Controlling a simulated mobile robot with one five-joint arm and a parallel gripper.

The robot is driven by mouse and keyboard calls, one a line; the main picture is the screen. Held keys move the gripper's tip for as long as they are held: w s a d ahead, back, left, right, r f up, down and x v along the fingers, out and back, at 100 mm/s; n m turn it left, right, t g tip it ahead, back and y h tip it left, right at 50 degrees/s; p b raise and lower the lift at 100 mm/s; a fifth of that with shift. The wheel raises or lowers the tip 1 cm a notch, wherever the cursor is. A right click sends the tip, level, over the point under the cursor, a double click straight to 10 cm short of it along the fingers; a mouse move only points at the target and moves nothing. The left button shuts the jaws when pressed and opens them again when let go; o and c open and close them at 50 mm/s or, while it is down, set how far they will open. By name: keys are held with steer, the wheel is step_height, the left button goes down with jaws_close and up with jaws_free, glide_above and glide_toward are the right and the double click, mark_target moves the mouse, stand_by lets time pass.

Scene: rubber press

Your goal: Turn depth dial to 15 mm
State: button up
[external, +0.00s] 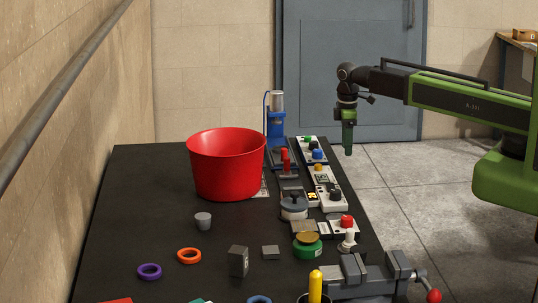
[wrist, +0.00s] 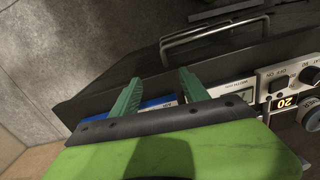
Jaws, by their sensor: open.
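My gripper (external: 348,150) points down in the external view, just right of the table's far right edge and apart from the panels. In the wrist view its two green fingers (wrist: 160,80) are spread with nothing between them. A white control panel (external: 326,188) with a black knob (external: 335,195) stands along the table's right side. I cannot tell which knob is the depth dial; the panel is partly cut off.
Another panel (external: 312,148) with coloured knobs stands farther back, beside a blue press (external: 276,128). A red bucket (external: 227,165) stands left of it. A vise (external: 365,277) is at the front right. A metal handle (wrist: 205,35) juts from the table edge.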

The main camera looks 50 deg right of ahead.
steer(key=w+r+n+p, duration=1.2)
steer(key=w+r, duration=0.3)
steer(key=r, duration=0.1)
steer(key=b, duration=1.8)
glide_toward(311, 142)
step_height(311, 142, down, 9)
steer(key=shift+s+a, duration=0.1)
steer(key=shift+s, duration=0.05)
steer(key=shift+r, duration=0.1)
steer(key=shift+c, duration=0.4)
jaws_close()
